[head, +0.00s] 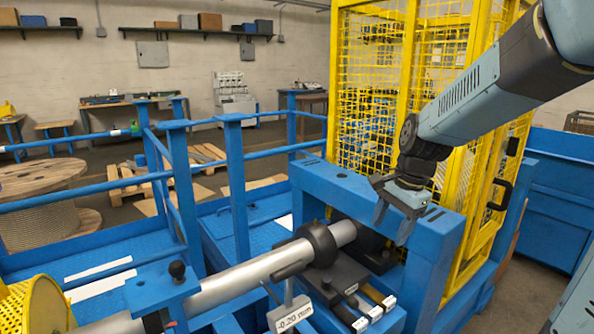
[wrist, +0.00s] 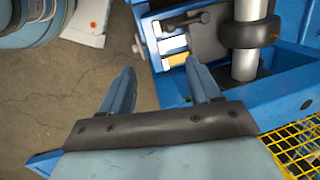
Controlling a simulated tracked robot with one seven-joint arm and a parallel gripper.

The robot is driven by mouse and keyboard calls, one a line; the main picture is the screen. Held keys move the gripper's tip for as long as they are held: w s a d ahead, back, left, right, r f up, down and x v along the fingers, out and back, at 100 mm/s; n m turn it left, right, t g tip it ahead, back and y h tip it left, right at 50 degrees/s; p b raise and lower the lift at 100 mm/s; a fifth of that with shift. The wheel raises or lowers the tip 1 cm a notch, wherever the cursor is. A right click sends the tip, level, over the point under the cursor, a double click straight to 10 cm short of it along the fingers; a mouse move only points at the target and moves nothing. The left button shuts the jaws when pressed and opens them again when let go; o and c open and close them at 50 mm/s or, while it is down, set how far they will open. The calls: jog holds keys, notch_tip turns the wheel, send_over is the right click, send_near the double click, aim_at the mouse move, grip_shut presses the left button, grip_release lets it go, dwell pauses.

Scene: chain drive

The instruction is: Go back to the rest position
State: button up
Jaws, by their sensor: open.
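My gripper (head: 393,220) hangs from my arm, which comes in from the upper right of the head view. It points down beside the blue frame (head: 375,195) of the chain drive, with its jaws apart and nothing between them. In the wrist view the two fingers (wrist: 162,88) are spread, with floor and the edge of the blue frame beyond them. A grey shaft (head: 240,282) with a black collar (head: 318,243) runs through the frame, to the left of my gripper.
A yellow mesh guard (head: 375,100) stands right behind my gripper. Blue railings (head: 236,165) are at the left. A tag reading -0.20 mm (head: 297,316) stands in front of the shaft. A wooden cable reel (head: 45,205) is far left. Open floor (wrist: 60,100) shows in the wrist view.

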jog(key=s+d+r+n+t+h, duration=0.1)
jog(key=s+r+n+t, duration=0.1)
jog(key=s+r+n, duration=0.2)
jog(key=s+d+r+n+t+h, duration=0.1)
jog(key=s+r+n+t, duration=0.1)
jog(key=s+r+n, duration=0.2)
jog(key=s+n, duration=0.3)
jog(key=s, duration=0.4)
jog(key=shift+d+r, duration=0.25)
jog(key=shift+d, duration=0.15)
